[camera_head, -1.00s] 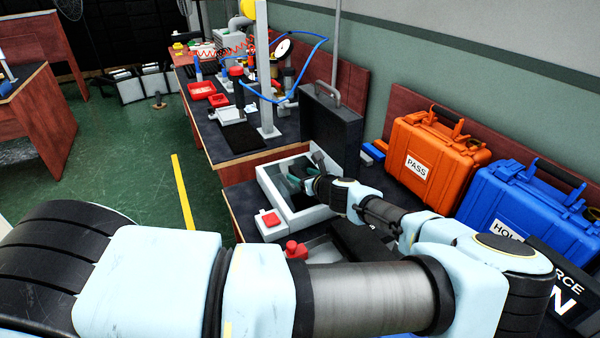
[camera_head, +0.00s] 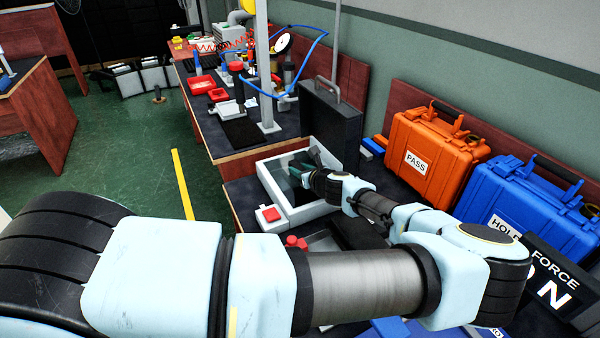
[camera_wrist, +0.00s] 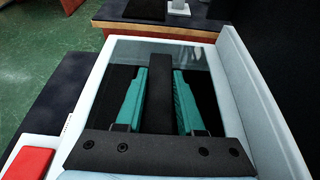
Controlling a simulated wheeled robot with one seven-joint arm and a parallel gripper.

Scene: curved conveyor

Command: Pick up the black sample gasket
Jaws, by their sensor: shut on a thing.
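My gripper (camera_wrist: 159,72), with two teal fingers, reaches down into a shallow tray with a pale rim (camera_wrist: 262,100). A black bar-like piece (camera_wrist: 158,95), which looks like the black sample gasket, lies between the fingers in the wrist view, and the fingers close on it from left and right. Whether it touches the tray floor cannot be told. In the head view my gripper (camera_head: 300,168) is small and partly hidden by my wrist, inside the tray (camera_head: 268,183); the gasket cannot be made out clearly there.
A red button box (camera_head: 270,214) stands at the tray's near left. A dark upright case (camera_head: 330,125) is close behind the tray. An orange PASS case (camera_head: 437,150) and a blue HOLD case (camera_head: 530,210) stand to the right. Green floor lies open at left.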

